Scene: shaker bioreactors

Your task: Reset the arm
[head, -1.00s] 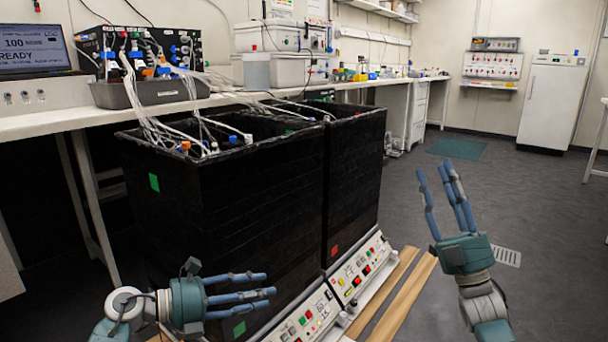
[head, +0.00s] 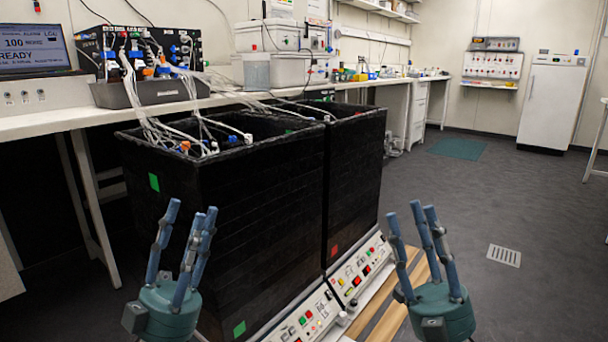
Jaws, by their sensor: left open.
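My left gripper (head: 184,246) is at the lower left of the head view, in front of the near black shaker bioreactor (head: 258,215). Its blue fingers point up, spread apart, with nothing between them. My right gripper (head: 424,240) is at the lower right, to the right of the far bioreactor (head: 355,180) and in front of the wooden boards. Its fingers also point up, apart and empty. Both palms show at the bottom edge; most of both arms is out of view.
Control panels (head: 362,270) with buttons line the bioreactors' base, beside wooden boards (head: 398,305). White cables run from the open bioreactor tops to a grey tray (head: 165,90) on the white bench (head: 50,122). The floor (head: 545,225) at right is clear, with a vent (head: 504,255).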

